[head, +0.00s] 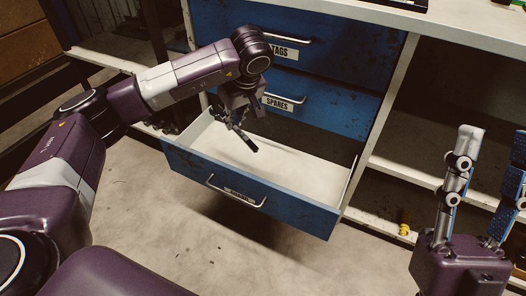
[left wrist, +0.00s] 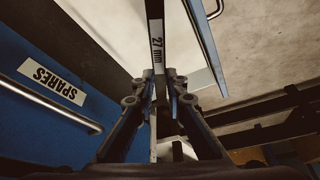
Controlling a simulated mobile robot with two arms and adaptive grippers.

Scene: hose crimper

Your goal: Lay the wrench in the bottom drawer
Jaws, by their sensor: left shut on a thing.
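The wrench is a dark bar (head: 247,141) in the head view; its "27 mm" label shows on the wrench in the left wrist view (left wrist: 156,45). My left gripper (head: 236,116) is shut on it, and the gripper's two fingers also show in the left wrist view (left wrist: 158,80). The wrench is tilted, its free end pointing down and right over the drawer. The bottom drawer (head: 245,190) is pulled open, and its pale floor looks empty. I cannot tell the exact height of the wrench above that floor. My right gripper (head: 493,150) is open and empty at the right.
The "SPARES" drawer (head: 330,113) and the "TAGS" drawer (head: 340,50) above are closed, with bar handles sticking out. Open shelves (head: 410,172) stand to the right of the cabinet. The concrete floor (head: 150,215) in front is clear.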

